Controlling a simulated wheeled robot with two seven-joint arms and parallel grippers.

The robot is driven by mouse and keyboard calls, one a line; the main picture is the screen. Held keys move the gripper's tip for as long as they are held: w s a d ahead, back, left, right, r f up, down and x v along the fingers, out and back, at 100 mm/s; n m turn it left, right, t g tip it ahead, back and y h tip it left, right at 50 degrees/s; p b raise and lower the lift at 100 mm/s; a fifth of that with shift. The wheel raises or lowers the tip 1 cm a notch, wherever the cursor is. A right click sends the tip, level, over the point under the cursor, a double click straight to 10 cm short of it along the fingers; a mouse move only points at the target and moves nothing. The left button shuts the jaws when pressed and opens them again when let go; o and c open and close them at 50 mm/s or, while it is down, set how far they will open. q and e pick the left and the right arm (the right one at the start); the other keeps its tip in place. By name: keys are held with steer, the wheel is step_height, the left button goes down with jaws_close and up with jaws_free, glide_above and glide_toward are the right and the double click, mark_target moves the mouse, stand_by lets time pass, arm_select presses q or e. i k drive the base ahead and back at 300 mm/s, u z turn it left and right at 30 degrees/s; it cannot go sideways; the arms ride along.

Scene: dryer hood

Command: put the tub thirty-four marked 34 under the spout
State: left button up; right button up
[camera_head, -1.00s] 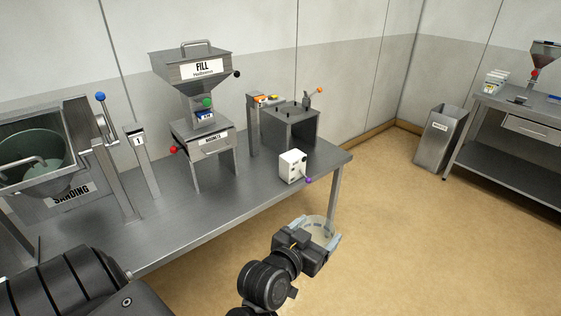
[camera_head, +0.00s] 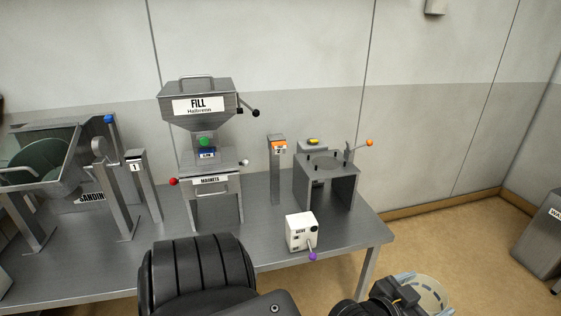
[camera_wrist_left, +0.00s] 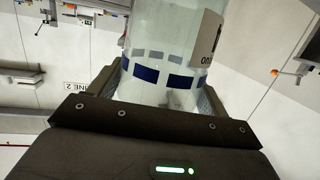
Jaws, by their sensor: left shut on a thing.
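My left gripper (camera_head: 412,292) is at the bottom right of the head view, in front of and below the table's right end. It is shut on a clear round tub (camera_head: 434,294). In the left wrist view the tub (camera_wrist_left: 165,50) stands between the two fingers. It has blue marks round its wall and a white label, turned so that I cannot read a 34. The FILL hopper (camera_head: 197,103) stands on the table, well left of the tub. Its narrow lower end (camera_head: 205,143), with a green knob, is above the MAGNETS unit (camera_head: 210,181). My right gripper is not in view.
On the steel table (camera_head: 262,240), a white box (camera_head: 300,232) with a purple-tipped lever is near the front edge. A steel stand (camera_head: 327,185) with an orange-tipped lever is behind it. Post 2 (camera_head: 276,172) stands between stand and hopper. The SANDING machine (camera_head: 50,165) is at left.

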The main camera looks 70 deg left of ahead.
mark_target(219, 214)
steer(key=u, duration=0.7)
steer(key=i, duration=0.95)
steer(key=u, duration=1.2)
steer(key=i, duration=0.2)
steer(key=u, duration=0.15)
